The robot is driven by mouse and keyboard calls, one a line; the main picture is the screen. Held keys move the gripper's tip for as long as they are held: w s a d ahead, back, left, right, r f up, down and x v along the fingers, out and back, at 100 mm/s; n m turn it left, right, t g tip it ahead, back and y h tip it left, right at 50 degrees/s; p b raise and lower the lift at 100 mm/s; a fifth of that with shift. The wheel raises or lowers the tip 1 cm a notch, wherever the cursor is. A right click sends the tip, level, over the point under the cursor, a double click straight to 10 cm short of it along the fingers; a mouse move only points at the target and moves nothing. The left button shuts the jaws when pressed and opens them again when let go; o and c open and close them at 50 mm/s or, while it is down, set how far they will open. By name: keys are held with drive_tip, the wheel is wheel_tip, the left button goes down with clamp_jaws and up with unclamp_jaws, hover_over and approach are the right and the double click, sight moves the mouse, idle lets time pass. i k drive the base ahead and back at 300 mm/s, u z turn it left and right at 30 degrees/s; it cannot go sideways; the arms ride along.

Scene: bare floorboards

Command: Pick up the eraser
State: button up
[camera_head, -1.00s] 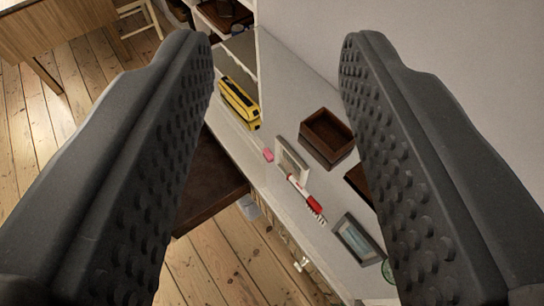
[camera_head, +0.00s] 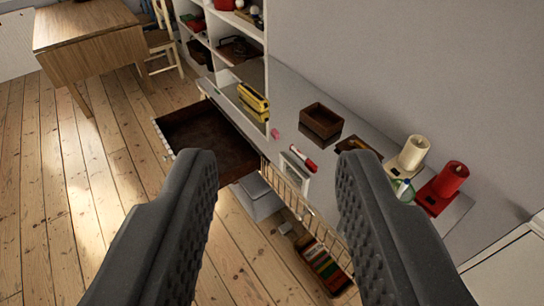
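A small pink block, which looks like the eraser (camera_head: 275,133), lies on the grey-white top of a long low cabinet (camera_head: 292,98) near its front edge. It sits between a yellow object (camera_head: 252,98) and a small white frame (camera_head: 296,165). My gripper (camera_head: 277,165) is open and empty, its two dark fingers wide apart in the foreground. In the picture the pink block appears between and slightly beyond the fingertips, well away from them.
A red-and-white marker (camera_head: 303,159), a brown box (camera_head: 321,119), a cream candle (camera_head: 413,153) and a red candle (camera_head: 450,179) share the cabinet top. An open brown drawer (camera_head: 205,140) juts out below. A shelf unit stands behind; floorboards (camera_head: 60,215) at left are clear.

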sight(274, 131)
drive_tip(key=u, duration=0.65)
drive_tip(key=i, duration=2.1)
drive_tip(key=z, duration=0.75)
